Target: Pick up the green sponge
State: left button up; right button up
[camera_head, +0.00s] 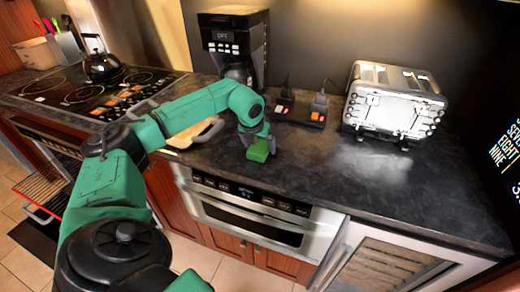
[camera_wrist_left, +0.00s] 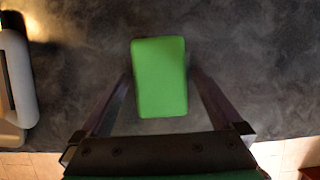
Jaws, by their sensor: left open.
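The green sponge (camera_head: 259,150) lies on the dark countertop near its front edge, above the microwave drawer. In the left wrist view the sponge (camera_wrist_left: 160,77) is a bright green block between the two fingers. My left gripper (camera_head: 262,142) is right over the sponge, pointing down. In the left wrist view my left gripper (camera_wrist_left: 160,85) is open, with a finger on each side of the sponge and a gap showing on both sides. I cannot tell how far down the fingertips reach beside the sponge. My right gripper is not in view.
A toaster (camera_head: 393,98) stands to the right, and a coffee maker (camera_head: 234,45) stands behind. A cutting board (camera_head: 196,132) lies left of the sponge. The stove (camera_head: 95,90) with a kettle (camera_head: 101,65) is at the left. The counter (camera_head: 350,185) right of the sponge is clear.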

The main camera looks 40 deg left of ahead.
aim_at(259, 146)
pick_arm(q)
jog(key=shift+f, duration=0.1)
jog(key=c, duration=1.3)
notch_tip(259, 146, up, 21)
jog(key=shift+f, duration=0.2)
jog(key=shift+c, duration=0.2)
